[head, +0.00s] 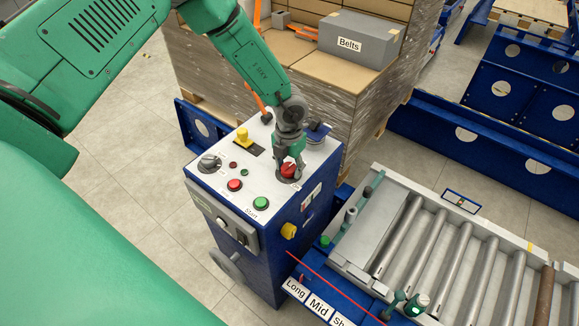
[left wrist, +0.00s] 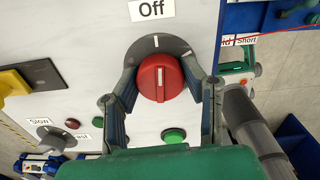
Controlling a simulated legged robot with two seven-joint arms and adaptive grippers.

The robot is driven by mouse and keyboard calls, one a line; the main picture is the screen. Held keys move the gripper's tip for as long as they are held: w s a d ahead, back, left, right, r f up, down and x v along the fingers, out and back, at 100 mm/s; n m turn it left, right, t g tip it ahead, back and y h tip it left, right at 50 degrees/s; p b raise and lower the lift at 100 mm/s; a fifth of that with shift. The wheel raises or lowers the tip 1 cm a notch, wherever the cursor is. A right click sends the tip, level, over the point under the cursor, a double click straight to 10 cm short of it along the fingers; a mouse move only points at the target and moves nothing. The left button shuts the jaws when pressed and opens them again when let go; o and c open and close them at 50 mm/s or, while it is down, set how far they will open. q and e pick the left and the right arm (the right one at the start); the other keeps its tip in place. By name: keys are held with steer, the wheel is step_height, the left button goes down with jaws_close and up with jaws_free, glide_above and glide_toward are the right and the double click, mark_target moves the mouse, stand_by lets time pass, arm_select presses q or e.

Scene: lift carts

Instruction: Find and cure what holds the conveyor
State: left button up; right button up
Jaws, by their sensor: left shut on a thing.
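A control cabinet (head: 233,219) with a pale top panel stands left of the roller conveyor (head: 416,231). My left gripper (head: 289,160) is shut on a red rotary knob (head: 289,170) on that panel. In the left wrist view the fingers (left wrist: 163,70) flank the red knob (left wrist: 160,78). Its white line stands upright, towards the "Off" label (left wrist: 151,9). The panel also has a red button (head: 234,185), a green Start button (head: 261,203), a grey dial (head: 209,163) and a yellow knob (head: 243,138). One conveyor roller (head: 544,292) is brown, unlike its grey neighbours. My right gripper is not in view.
A red line (head: 333,286) runs along the conveyor's near side, above labels (head: 318,306) reading "Long" and "Mid". A wrapped pallet load (head: 345,115) with a grey "Belts" box (head: 358,39) stands behind the cabinet. Blue frames (head: 492,140) stand behind the conveyor.

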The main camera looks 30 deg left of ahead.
mark_target(288, 165)
arm_select(q)
steer(key=m, duration=0.5)
steer(key=shift+a, duration=0.1)
steer(key=m, duration=0.5)
steer(key=shift+w+m, duration=0.1)
steer(key=shift+m, duration=0.2)
steer(key=shift+r, duration=0.1)
stand_by(0.3)
steer(key=o, duration=1.1)
steer(key=shift+o, duration=0.2)
step_height(288, 165, up, 12)
steer(key=shift+a, duration=0.1)
